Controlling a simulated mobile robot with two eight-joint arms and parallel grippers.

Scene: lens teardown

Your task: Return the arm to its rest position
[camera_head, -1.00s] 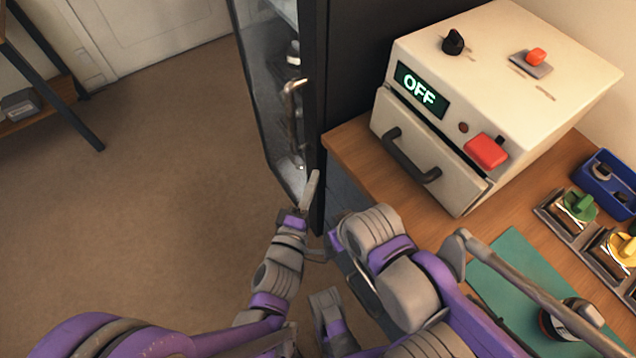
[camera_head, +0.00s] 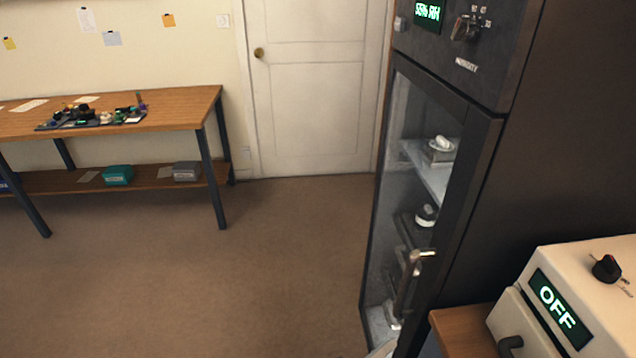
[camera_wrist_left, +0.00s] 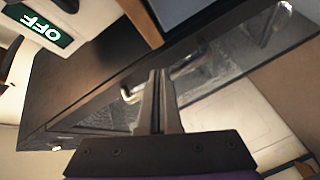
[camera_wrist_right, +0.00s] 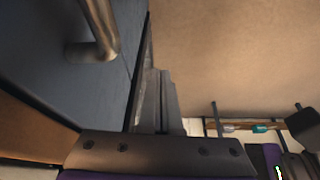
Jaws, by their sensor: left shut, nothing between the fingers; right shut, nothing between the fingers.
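My left gripper (camera_wrist_left: 155,100) is shut and empty in the left wrist view, in front of the dark cabinet with its glass door. A pale tip at the bottom edge of the head view (camera_head: 382,349) looks like part of it; the rest of that arm is out of frame. My right gripper (camera_wrist_right: 157,100) is shut and empty in the right wrist view, beside a blue-grey panel (camera_wrist_right: 60,90) with a metal bar handle (camera_wrist_right: 101,28). I cannot tell whether its fingers touch the panel. The right arm does not show in the head view.
The dark cabinet (camera_head: 540,160) has a glass door with a metal handle (camera_head: 412,280). A cream box (camera_head: 600,270) reading OFF stands on a wooden counter (camera_head: 462,330) at right. A wooden workbench (camera_head: 180,108) stands far left. The brown floor (camera_head: 200,285) between is clear.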

